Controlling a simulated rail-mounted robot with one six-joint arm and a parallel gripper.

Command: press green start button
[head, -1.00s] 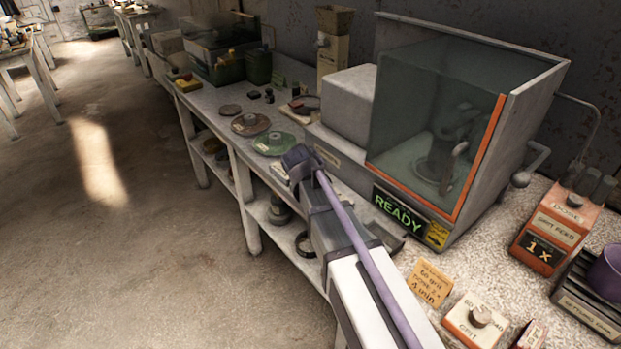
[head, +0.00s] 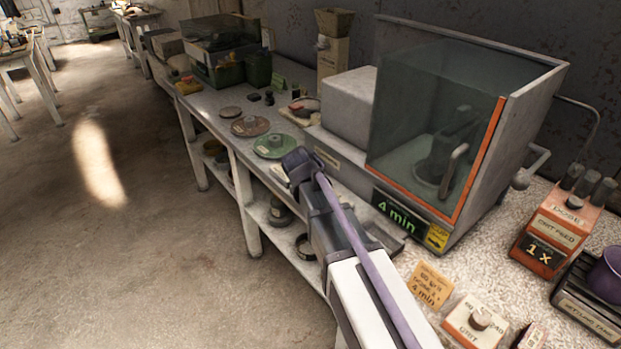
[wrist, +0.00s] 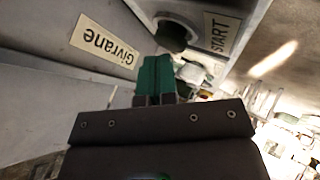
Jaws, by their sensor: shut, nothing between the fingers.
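The start button (wrist: 174,36) shows in the wrist view as a dark round knob beside an upside-down START label (wrist: 221,34) on the grey machine. Its green colour is hard to make out in shadow. My gripper (wrist: 155,62) has its green fingers shut together and empty, with the tips just short of the button in the picture; I cannot tell whether they touch. In the head view my arm reaches to the machine's (head: 350,105) front left, and the button and fingertips are hidden. The machine's display (head: 397,217) reads "4 min" in green.
A glass guard with an orange edge (head: 480,160) covers the machine's working space. Labelled discs (head: 273,145) lie on the bench to its left. A note card (head: 430,285), a grit dial (head: 478,320) and an orange control box (head: 556,232) stand in front and right.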

